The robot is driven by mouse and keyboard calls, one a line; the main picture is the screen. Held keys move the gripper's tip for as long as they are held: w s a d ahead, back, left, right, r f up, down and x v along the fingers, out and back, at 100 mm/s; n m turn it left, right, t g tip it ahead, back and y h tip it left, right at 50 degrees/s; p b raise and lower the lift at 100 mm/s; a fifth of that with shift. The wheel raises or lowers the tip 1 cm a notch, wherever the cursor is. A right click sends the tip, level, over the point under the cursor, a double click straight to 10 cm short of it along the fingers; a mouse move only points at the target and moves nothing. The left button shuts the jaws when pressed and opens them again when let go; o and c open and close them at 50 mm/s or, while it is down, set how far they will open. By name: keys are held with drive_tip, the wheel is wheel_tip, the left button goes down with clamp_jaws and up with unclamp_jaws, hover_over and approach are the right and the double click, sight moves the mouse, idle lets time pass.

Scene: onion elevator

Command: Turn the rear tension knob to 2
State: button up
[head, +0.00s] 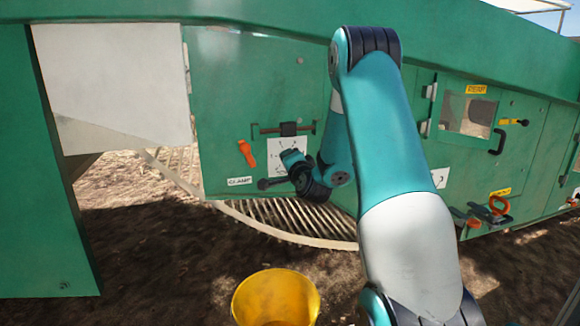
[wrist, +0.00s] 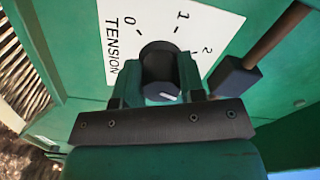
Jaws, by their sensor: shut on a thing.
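The tension knob (wrist: 157,62) is a round black knob in the wrist view, in front of a white plate (wrist: 204,24) marked TENSION with 0, 1 and 2. My gripper (wrist: 160,84) has one finger on each side of the knob and is shut on it. A small white mark shows on the knob's near face, between the fingers. I cannot tell for sure which number the knob points to. In the head view the plate (head: 286,146) is on the green machine panel, with my gripper (head: 292,160) in front of it; the knob is hidden there.
A black block (wrist: 236,76) on a brown rod is close to the right of my gripper. An orange handle (head: 246,154) and a CLAMP label (head: 239,181) are left of the plate. A yellow bucket (head: 276,297) stands on the ground. Red-handled parts (head: 497,206) are at the right.

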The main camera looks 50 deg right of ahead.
drive_tip(key=n+b, duration=0.1)
drive_tip(key=n, duration=0.1)
drive_tip(key=n+b, duration=0.1)
drive_tip(key=n, duration=0.1)
drive_tip(key=n+b, duration=0.2)
drive_tip(key=shift+f, duration=0.4)
drive_tip(key=shift+n+b, duration=1.2)
drive_tip(key=shift+n, duration=0.5)
drive_tip(key=shift+r, duration=0.1)
drive_tip(key=o, duration=0.9)
drive_tip(key=shift+c, duration=0.2)
drive_tip(key=shift+o, duration=0.4)
drive_tip(key=shift+r, duration=0.1)
drive_tip(key=shift+s, duration=0.1)
